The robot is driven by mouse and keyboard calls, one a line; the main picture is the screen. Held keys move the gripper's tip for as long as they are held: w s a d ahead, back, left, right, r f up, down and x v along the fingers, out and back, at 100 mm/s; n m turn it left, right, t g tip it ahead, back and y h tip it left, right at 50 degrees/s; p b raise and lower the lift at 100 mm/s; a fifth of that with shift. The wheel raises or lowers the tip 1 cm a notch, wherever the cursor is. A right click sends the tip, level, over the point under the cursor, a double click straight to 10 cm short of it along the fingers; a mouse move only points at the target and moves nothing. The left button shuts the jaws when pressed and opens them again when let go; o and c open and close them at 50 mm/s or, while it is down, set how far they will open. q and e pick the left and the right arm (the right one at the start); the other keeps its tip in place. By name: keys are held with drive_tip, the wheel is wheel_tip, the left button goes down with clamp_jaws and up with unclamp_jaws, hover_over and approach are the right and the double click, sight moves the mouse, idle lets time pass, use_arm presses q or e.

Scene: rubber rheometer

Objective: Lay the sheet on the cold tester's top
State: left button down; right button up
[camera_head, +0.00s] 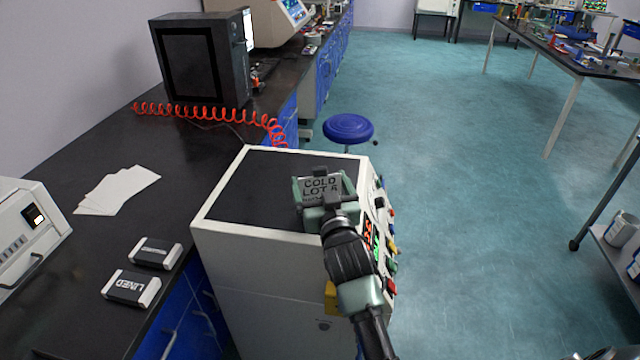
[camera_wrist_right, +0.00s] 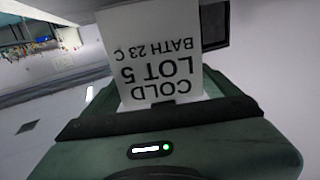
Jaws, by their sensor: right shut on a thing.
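My right gripper (camera_head: 324,205) is shut on a small pale card (camera_head: 321,187) lettered "COLD LOT 5". In the right wrist view the card (camera_wrist_right: 160,45) also reads "BATH 23 C" and sticks out past the green gripper body. A white cabinet-like tester (camera_head: 255,240) with a flat dark top (camera_head: 258,185) stands at the bench edge. In the head view the gripper and card overlap the right part of that top; I cannot tell whether the card touches it. Lit digits and coloured buttons show on the tester's right side. My left gripper is not in view.
White sheets (camera_head: 118,190) lie fanned on the black bench (camera_head: 90,245). Two small labelled blocks, one marked "LINED" (camera_head: 131,288), lie nearer. A red coiled hose (camera_head: 215,112) runs behind the tester. A blue stool (camera_head: 348,129) stands beyond. The tester's left top is clear.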

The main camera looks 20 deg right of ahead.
drive_tip(key=shift+f, duration=0.15)
drive_tip(key=shift+f, duration=0.1)
drive_tip(key=o, duration=1.1)
drive_tip(key=shift+c, duration=0.2)
drive_tip(key=shift+r, duration=0.25)
drive_tip(key=shift+s+f, duration=0.1)
drive_tip(key=shift+s, duration=0.2)
drive_tip(key=s, duration=0.2)
drive_tip(key=s+a, duration=0.1)
drive_tip(key=s, duration=0.1)
drive_tip(key=s+b, duration=0.1)
drive_tip(key=s, duration=0.1)
drive_tip(key=shift+s+a, duration=0.25)
drive_tip(key=shift+s, duration=0.1)
